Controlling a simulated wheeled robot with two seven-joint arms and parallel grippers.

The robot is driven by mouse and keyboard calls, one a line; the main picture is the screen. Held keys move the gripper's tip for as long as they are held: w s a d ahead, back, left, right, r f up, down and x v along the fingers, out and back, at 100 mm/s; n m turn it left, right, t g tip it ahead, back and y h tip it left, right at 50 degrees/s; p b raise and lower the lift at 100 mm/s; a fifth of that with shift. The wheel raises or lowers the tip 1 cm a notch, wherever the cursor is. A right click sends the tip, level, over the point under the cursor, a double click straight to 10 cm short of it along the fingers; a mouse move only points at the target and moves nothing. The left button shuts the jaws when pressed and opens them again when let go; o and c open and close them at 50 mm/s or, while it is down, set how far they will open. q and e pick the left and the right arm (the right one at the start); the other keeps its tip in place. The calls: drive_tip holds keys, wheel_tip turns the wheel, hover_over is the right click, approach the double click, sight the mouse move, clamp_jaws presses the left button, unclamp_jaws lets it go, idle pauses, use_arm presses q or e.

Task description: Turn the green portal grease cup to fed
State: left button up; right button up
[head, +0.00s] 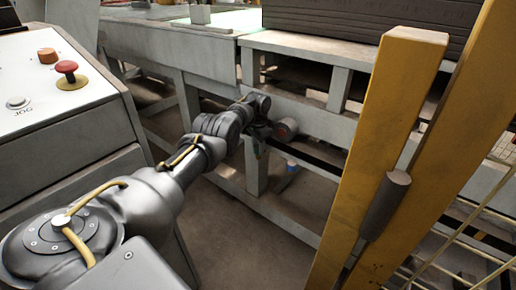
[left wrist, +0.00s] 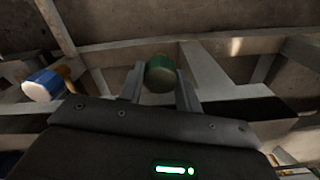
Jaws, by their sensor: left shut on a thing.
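The green grease cup (left wrist: 160,70) sits between the two fingers of my left gripper (left wrist: 160,82) in the left wrist view. The fingers are shut on its sides. Its rounded end faces the camera; I cannot read any mark on it that tells its setting. In the head view my left arm reaches down to the grey frame under the bench, and the left gripper (head: 261,140) is small and dark there. The cup is mostly hidden behind the wrist in that view. My right gripper is not in view.
A blue cup with a pale end (left wrist: 42,84) is left of the gripper. A cup with a reddish rim (head: 285,128) is close to the gripper. A yellow post (head: 385,150) stands to the right. A control panel (head: 45,85) with a red button stands at left.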

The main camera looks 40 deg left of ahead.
sight(257, 147)
use_arm(q)
drive_tip(key=shift+m+b, duration=0.7)
drive_tip(key=shift+m, duration=1.9)
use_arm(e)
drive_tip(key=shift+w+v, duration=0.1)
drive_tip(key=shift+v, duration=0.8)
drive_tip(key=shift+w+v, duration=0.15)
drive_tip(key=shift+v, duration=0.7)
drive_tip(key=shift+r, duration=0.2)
use_arm(q)
drive_tip(key=o, duration=0.7)
drive_tip(key=shift+r, duration=0.1)
wheel_tip(257, 147, up, 11)
drive_tip(key=p, duration=0.3)
drive_tip(key=shift+f, duration=0.2)
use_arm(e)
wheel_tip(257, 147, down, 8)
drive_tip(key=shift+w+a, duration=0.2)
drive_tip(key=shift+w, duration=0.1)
use_arm(q)
drive_tip(key=shift+s+a, duration=0.1)
